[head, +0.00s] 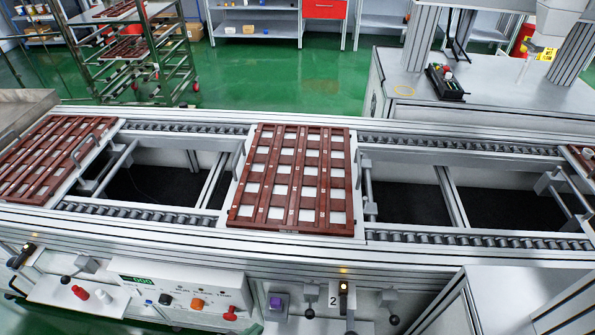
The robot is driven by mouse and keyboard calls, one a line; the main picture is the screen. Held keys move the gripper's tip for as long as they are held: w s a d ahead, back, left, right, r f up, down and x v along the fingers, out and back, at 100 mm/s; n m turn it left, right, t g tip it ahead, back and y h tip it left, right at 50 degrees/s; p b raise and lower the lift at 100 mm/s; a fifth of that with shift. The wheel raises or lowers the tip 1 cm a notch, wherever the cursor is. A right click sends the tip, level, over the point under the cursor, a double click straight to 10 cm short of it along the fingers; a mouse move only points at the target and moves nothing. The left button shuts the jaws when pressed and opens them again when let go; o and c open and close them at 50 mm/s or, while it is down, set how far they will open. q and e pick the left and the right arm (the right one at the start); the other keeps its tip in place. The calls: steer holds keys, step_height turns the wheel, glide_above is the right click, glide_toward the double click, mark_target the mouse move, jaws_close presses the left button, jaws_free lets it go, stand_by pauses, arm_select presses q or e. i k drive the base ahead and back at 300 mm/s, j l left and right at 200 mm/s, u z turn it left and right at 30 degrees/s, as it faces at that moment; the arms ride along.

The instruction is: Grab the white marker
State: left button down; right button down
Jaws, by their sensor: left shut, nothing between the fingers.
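A small white cylinder (103,296), which looks like the white marker, is on a white shelf (62,294) at the lower left of the head view. It is close to a red piece (80,292). It is too small to make out its details. Most of the left arm is out of the picture. My right gripper is not in view.
The roller conveyor (180,218) crosses the view with a brown slatted tray (290,228) in the middle and another (30,170) at the left. A control panel (185,290) with knobs stands right of the shelf. A wheeled rack (135,62) stands behind.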

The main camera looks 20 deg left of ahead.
mark_target(103, 296)
steer(key=u, duration=2.25)
steer(key=i+j+z, duration=0.15)
steer(key=j, duration=0.3)
steer(key=i+j+z, duration=0.1)
steer(key=i+j, duration=0.15)
steer(key=j, duration=0.25)
steer(key=i+j+z, duration=0.15)
steer(key=j, duration=0.35)
steer(key=i+j+z, duration=0.15)
steer(key=j, duration=0.35)
steer(key=i+j+z, duration=0.15)
steer(key=j, duration=0.4)
steer(key=i+j+z, duration=0.1)
steer(key=j, duration=0.4)
